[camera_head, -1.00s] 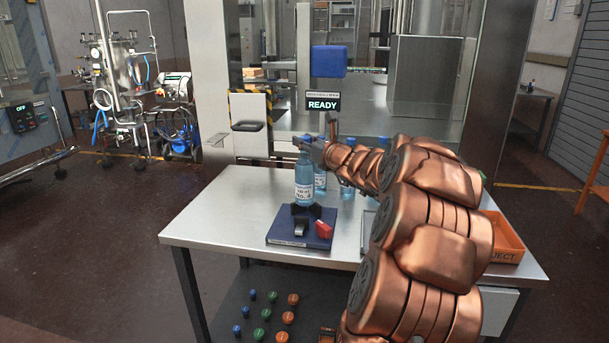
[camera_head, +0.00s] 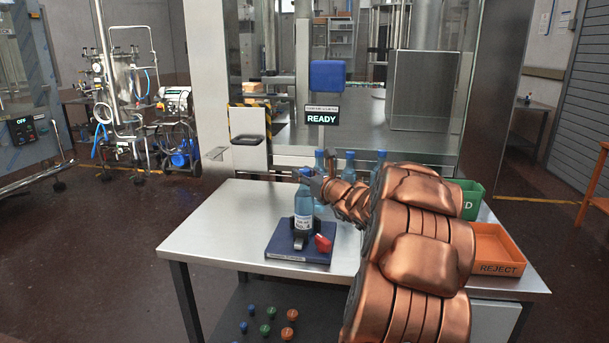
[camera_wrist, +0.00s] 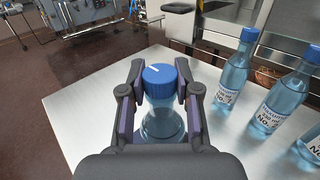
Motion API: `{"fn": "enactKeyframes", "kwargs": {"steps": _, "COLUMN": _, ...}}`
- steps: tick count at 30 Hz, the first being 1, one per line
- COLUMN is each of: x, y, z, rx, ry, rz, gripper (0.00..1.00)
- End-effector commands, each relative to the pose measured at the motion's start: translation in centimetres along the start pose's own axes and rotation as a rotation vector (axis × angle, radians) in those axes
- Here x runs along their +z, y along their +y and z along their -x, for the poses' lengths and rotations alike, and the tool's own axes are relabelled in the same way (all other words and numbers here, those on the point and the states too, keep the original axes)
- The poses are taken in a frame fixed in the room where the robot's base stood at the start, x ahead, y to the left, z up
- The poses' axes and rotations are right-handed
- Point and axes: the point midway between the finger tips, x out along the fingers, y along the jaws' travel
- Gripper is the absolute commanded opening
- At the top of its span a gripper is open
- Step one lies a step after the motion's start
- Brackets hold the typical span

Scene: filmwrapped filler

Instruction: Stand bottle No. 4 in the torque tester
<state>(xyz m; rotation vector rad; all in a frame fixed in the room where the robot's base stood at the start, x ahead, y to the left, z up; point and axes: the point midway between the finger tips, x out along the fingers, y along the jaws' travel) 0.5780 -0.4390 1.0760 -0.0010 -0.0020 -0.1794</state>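A blue bottle with a blue cap and white label (camera_head: 303,217) stands upright at the torque tester, a dark blue base (camera_head: 283,255) with black jaws and a red lever (camera_head: 323,243). Its number is too blurred to read now. Its lower end is at the jaws; whether it rests fully on the base I cannot tell. My gripper (camera_head: 309,180) is around its neck from the right. In the wrist view, my gripper's fingers (camera_wrist: 159,92) close in on both sides of the neck just below the cap (camera_wrist: 159,78), and the tester is mostly hidden.
Several blue bottles stand behind, including one (camera_wrist: 234,72) in the wrist view. An orange REJECT tray (camera_head: 500,268) and a green bin (camera_head: 471,204) are at the right. The table's left part (camera_head: 215,220) is clear. A READY sign (camera_head: 321,116) is behind.

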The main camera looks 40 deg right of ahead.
Motion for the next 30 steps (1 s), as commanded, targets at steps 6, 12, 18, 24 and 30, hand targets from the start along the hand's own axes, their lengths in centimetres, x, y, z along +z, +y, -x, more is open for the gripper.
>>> {"fn": "enactKeyframes", "kwargs": {"steps": 6, "x": 0.0, "y": 0.0, "z": 0.0, "rx": 0.000, "ry": 0.000, "rz": 0.000, "gripper": 0.55}}
{"fn": "enactKeyframes", "kwargs": {"steps": 12, "x": 0.0, "y": 0.0, "z": 0.0, "rx": 0.000, "ry": 0.000, "rz": 0.000, "gripper": 0.55}}
{"fn": "enactKeyframes", "kwargs": {"steps": 18, "x": 0.4, "y": -0.1, "z": 0.0, "rx": 0.000, "ry": 0.001, "rz": 0.001, "gripper": 0.55}}
{"fn": "enactKeyframes", "kwargs": {"steps": 24, "x": 0.2, "y": -0.1, "z": 2.7, "rx": -0.003, "ry": -0.001, "rz": -0.002, "gripper": 0.55}}
{"fn": "enactKeyframes", "kwargs": {"steps": 30, "x": 0.3, "y": -0.1, "z": 6.5, "rx": -0.003, "ry": -0.004, "rz": -0.002, "gripper": 0.55}}
